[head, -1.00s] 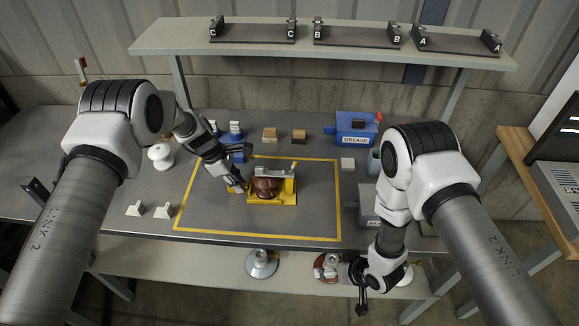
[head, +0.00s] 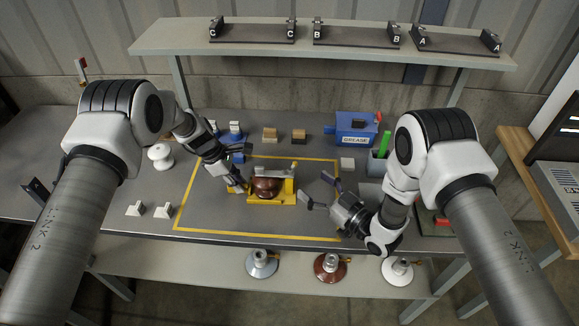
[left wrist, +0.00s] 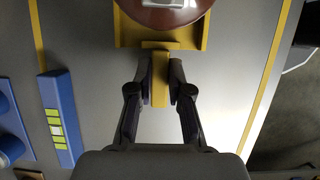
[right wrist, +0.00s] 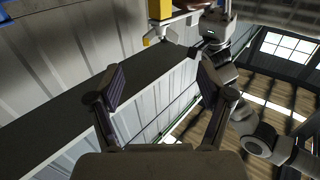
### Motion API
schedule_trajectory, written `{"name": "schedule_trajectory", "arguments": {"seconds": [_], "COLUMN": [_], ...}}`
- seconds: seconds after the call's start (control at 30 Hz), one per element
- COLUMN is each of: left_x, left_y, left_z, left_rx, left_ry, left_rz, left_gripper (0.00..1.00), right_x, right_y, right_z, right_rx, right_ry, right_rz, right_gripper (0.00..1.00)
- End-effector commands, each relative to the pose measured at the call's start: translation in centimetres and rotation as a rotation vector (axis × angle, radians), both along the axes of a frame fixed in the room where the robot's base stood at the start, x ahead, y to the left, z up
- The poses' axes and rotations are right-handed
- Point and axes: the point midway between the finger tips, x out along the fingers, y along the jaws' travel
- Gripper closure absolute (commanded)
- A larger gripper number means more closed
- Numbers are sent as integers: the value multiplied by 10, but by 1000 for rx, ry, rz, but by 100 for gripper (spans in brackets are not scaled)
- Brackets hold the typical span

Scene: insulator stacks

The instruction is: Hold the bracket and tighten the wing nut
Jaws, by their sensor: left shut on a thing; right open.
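A yellow bracket (head: 284,197) stands inside the yellow-outlined area of the table, with a brown insulator (head: 267,187) in it. A grey bar lies across the bracket's top; a small part at its right end may be the wing nut, too small to tell. My left gripper (head: 238,187) is shut on the bracket's yellow tab (left wrist: 160,88), on its left side; the left wrist view shows both fingers against it. My right gripper (head: 318,190) is open and empty, to the right of the bracket and apart from it. The right wrist view shows a yellow part (right wrist: 160,10) beyond its fingers.
A blue grease box (head: 355,135) and a holder with a green item (head: 384,146) stand at back right. Small blocks (head: 299,136) sit behind the outline. White pieces (head: 134,209) lie at left. Several insulators (head: 330,266) stand on the lower shelf. A raised shelf spans the back.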

Motion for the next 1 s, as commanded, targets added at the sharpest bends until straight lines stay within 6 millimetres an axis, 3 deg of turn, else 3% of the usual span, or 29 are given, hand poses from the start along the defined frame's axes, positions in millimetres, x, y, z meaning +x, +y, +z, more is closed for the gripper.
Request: {"name": "schedule_trajectory", "arguments": {"seconds": [0.33, 0.5, 0.73, 0.9, 1.0], "left_x": [1, 1, 1, 0, 0], "left_y": [0, 0, 0, 0, 0], "left_z": [1, 1, 1, 1, 1], "left_rx": [-1, -1, -1, -1, -1], "left_ry": [-1, -1, -1, -1, 0], "left_rz": [0, 0, -1, -1, -1], "left_gripper": [100, 100, 100, 100, 100], "right_x": [53, 63, 64, 64, 64], "right_y": [59, 70, 71, 71, 71], "right_z": [0, 0, 0, 0, 0], "right_rx": [1, 2, 1, 1, 1], "right_ry": [0, 4, 4, 4, 4], "right_rz": [3, 2, 2, 2, 2], "right_gripper": [21, 21, 21, 81, 82]}}
